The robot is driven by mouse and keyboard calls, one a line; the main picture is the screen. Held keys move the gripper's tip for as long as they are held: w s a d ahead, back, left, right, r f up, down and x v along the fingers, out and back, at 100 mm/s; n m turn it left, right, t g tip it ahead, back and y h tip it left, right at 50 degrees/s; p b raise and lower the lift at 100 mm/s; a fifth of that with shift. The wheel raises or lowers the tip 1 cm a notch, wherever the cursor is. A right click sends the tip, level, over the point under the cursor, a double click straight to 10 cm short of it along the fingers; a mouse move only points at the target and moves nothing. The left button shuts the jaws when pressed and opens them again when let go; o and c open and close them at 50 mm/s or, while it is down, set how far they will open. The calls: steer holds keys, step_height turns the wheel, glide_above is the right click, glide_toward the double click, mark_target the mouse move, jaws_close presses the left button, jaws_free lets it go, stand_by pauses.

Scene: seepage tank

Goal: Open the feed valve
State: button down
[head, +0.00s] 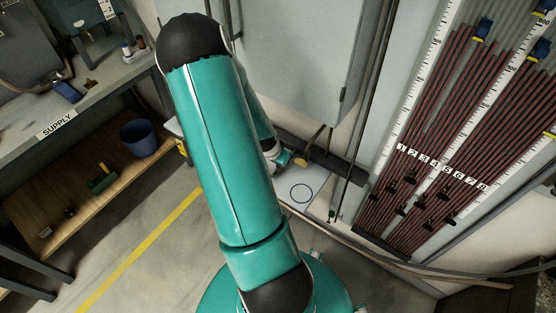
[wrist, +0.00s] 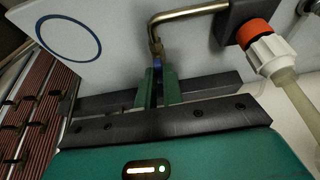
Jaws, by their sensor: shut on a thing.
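In the wrist view, a bent brass pipe (wrist: 190,14) runs from a dark block (wrist: 245,14) and turns down to a small blue part (wrist: 157,62). The blue part looks like the feed valve's handle, though most of it is hidden between my fingers. My gripper (wrist: 157,85) has its green fingers close together on this blue part. In the head view my gripper (head: 281,158) is at the grey tank wall, partly hidden behind my arm, with a brass-coloured piece (head: 303,160) beside it.
An orange and white fitting (wrist: 262,42) with a pale hose sits right of the fingers. A white plate with a blue circle (head: 318,183) lies close by. Striped tube panels (head: 440,130) stand to the right. A supply bench (head: 100,92) stands left; floor between is clear.

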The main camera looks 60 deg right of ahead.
steer(key=shift+n, duration=0.5)
steer(key=c, duration=1.5)
jaws_free()
steer(key=shift+c, duration=0.2)
steer(key=v, duration=1.3)
steer(key=shift+s+a+r, duration=0.15)
steer(key=shift+s+r, duration=0.15)
steer(key=shift+r, duration=0.1)
steer(key=shift+w+t, duration=0.1)
steer(key=shift+t, duration=0.2)
